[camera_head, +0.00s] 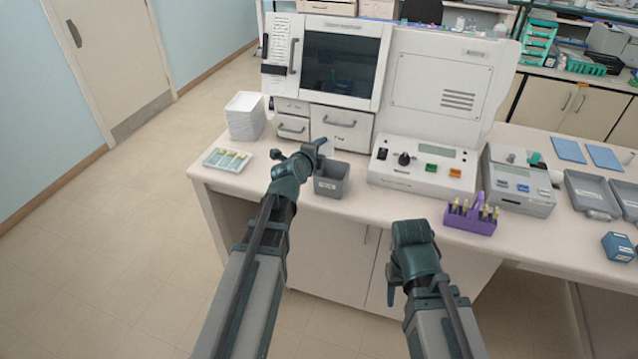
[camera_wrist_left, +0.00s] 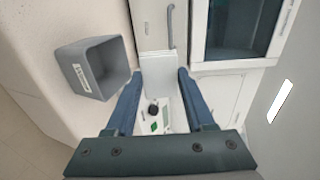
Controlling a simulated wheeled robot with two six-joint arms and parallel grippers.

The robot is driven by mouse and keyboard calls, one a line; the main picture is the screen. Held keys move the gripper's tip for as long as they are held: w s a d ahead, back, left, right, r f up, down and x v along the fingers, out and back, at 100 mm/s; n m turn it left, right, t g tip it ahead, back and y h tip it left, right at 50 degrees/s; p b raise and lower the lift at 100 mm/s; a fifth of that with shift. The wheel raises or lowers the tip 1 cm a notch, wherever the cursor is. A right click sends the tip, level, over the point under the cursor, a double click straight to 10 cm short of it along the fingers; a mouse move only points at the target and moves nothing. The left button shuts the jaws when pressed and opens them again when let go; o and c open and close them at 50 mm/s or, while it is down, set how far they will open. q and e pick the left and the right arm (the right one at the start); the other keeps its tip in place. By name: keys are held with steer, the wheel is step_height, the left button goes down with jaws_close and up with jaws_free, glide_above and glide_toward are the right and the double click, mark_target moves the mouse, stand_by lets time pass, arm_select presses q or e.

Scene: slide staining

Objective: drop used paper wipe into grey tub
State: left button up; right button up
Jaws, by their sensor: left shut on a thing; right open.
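The white paper wipe (camera_wrist_left: 160,76) is held between the fingertips of my left gripper (camera_wrist_left: 157,88) in the left wrist view. In the head view the wipe (camera_head: 327,148) shows as a small pale patch at the tip of my left gripper (camera_head: 318,146), above the back part of the grey tub. The grey tub (camera_head: 331,187) stands upright on the bench near its front edge; in the left wrist view the tub (camera_wrist_left: 96,68) lies to the left of the fingers, with its label visible. My right gripper (camera_head: 391,285) is open, low in front of the bench, its fingers partly hidden.
A tray of slides (camera_head: 228,160) and a stack of white trays (camera_head: 245,116) stand left of the tub. A control box (camera_head: 424,168) and a purple rack (camera_head: 470,219) stand to the right. A large white cabinet (camera_head: 342,65) is behind.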

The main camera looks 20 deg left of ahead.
arm_select(q)
steer(key=w, duration=0.3)
steer(key=shift+r+m+h, duration=0.15)
steer(key=shift+m+h, duration=0.15)
steer(key=shift+h, duration=0.1)
steer(key=shift+w+r, duration=0.15)
steer(key=shift+w, duration=0.05)
step_height(320, 180, down, 6)
steer(key=b, duration=0.5)
steer(key=shift+b, duration=0.35)
steer(key=o, duration=1.3)
